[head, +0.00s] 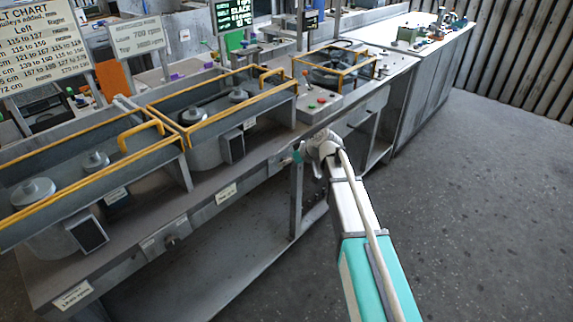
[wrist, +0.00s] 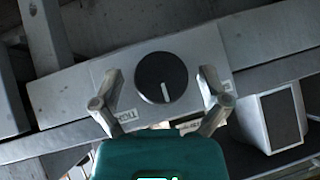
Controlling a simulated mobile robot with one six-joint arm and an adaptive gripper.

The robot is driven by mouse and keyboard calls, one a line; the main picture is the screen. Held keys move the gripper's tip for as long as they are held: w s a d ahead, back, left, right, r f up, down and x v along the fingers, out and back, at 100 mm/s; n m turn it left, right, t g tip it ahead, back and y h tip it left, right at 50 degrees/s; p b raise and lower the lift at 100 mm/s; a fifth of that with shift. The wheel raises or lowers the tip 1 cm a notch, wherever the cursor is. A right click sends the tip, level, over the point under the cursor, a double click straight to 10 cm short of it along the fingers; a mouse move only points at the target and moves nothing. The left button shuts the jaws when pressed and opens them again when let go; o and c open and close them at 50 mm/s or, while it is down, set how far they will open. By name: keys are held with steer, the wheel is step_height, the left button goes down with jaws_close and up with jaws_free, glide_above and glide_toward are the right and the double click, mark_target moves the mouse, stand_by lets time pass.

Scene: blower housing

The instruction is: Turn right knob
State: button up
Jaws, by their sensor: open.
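In the wrist view a round black knob (wrist: 158,77) with a white pointer line sits on a grey plate (wrist: 75,95) on the bench front. The line points down in that picture. My gripper (wrist: 160,88) is open, with one finger on each side of the knob. Gaps show between both fingers and the knob, and nothing is held. In the head view my gripper (head: 299,156) is at the bench front edge below the right yellow-railed housing. The knob in front of it cannot be made out there.
A second knob (head: 171,242) is on the bench front farther left. Open grey floor (head: 470,190) lies to the right.

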steer(key=c, duration=1.1)
steer(key=shift+a, duration=0.1)
steer(key=shift+c, duration=0.2)
